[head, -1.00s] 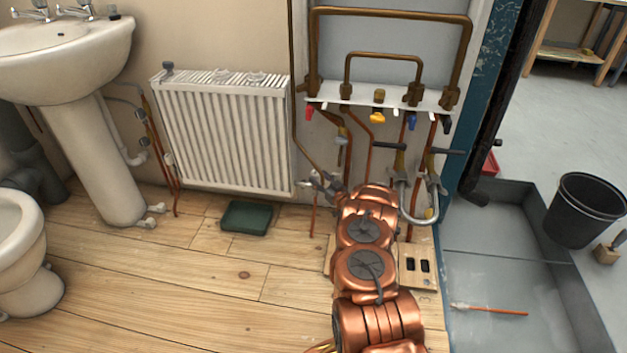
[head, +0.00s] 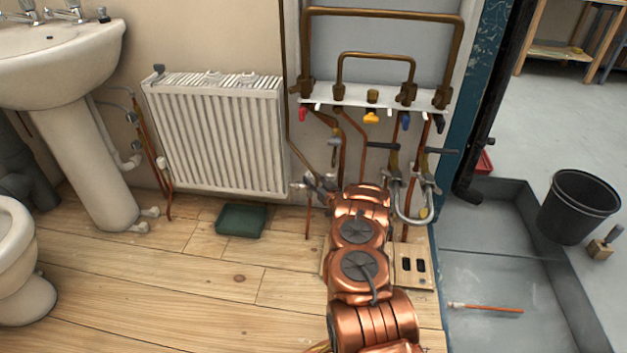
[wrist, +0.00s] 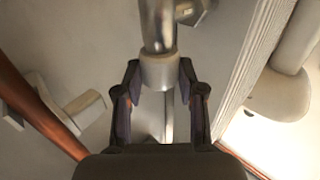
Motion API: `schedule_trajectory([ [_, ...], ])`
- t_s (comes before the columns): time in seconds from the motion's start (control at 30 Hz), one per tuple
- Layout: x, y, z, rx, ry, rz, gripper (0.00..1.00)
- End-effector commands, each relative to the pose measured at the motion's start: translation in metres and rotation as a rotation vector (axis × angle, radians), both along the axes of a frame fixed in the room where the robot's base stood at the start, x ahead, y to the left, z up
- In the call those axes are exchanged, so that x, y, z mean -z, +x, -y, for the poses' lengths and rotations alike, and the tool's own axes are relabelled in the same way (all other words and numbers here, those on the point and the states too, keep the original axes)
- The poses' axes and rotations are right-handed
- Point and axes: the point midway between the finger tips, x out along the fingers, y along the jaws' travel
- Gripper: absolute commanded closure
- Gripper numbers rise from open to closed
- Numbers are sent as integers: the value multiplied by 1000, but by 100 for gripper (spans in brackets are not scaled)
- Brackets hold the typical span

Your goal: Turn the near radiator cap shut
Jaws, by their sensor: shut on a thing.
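The white radiator (head: 215,135) hangs on the wall in the head view. My gripper (head: 308,186) is at its lower right corner, low by the wall, where the valve is small and partly hidden by my gripper. In the wrist view, my gripper (wrist: 160,75) has its two dark fingers on either side of a pale, round cap (wrist: 159,72). They are shut on it. A shiny metal pipe fitting (wrist: 157,25) joins the cap at the top of the picture. The cap's turned position cannot be told.
A copper pipe (wrist: 35,105) and a white fitting (wrist: 85,108) lie left of the fingers in the wrist view. Copper pipes with valves (head: 371,117) stand right of the radiator. A green tray (head: 241,220) lies on the wooden floor.

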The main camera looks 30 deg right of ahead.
Motion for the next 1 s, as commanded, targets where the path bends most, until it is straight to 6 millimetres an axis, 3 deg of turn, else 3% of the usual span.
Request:
schedule_trajectory([
  [0.27,-1,0,-6,110,4,-2,96],
  [1.0,4,5,-17,656,1,-1,96],
])
